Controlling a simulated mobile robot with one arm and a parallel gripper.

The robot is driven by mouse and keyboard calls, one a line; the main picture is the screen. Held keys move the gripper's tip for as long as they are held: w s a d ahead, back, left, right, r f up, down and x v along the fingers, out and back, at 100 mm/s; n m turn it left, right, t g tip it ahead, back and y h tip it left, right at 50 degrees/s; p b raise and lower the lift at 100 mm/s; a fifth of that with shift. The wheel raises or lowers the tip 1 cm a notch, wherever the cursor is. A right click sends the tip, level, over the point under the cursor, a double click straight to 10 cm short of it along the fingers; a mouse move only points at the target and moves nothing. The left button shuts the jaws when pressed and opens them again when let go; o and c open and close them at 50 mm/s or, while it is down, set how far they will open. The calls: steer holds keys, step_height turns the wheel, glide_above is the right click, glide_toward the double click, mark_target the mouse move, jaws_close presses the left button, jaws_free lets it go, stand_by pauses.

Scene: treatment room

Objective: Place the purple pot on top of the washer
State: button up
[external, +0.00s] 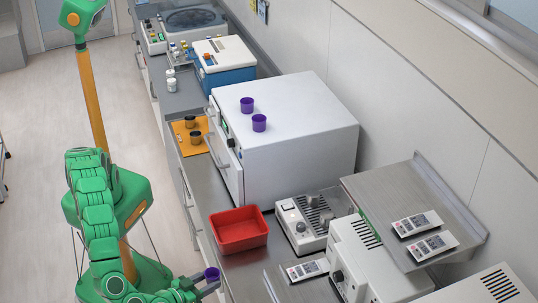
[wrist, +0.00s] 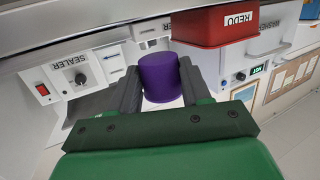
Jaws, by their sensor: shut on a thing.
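A purple pot (external: 212,274) is held between the fingers of my gripper (external: 204,284), low at the front edge of the counter. In the wrist view the pot (wrist: 160,78) sits between the two dark fingers of my gripper (wrist: 161,92), which is shut on it. The washer (external: 290,125) is a large white box with a handled front door, farther back on the counter. Two other purple pots (external: 247,104) (external: 259,123) stand on its top, near the left side. Part of the washer front (wrist: 262,62) shows at the right in the wrist view.
A red bin (external: 240,229), marked REDO in the wrist view (wrist: 212,24), stands between my gripper and the washer. The sealer (wrist: 72,80) shows left in the wrist view. Two dark pots (external: 193,130) stand on an orange mat (external: 187,148). Most of the washer top is clear.

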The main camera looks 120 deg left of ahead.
step_height(320, 180, up, 41)
steer(key=a+r+n+g, duration=0.1)
steer(key=a+r+g, duration=0.15)
steer(key=a, duration=3.25)
steer(key=n+g+y, duration=0.1)
steer(key=n+g, duration=0.1)
glide_above(233, 98)
step_height(233, 98, down, 3)
steer(key=shift+w+d+f, duration=0.1)
steer(key=shift+f, duration=6.4)
steer(key=shift+f, duration=0.15)
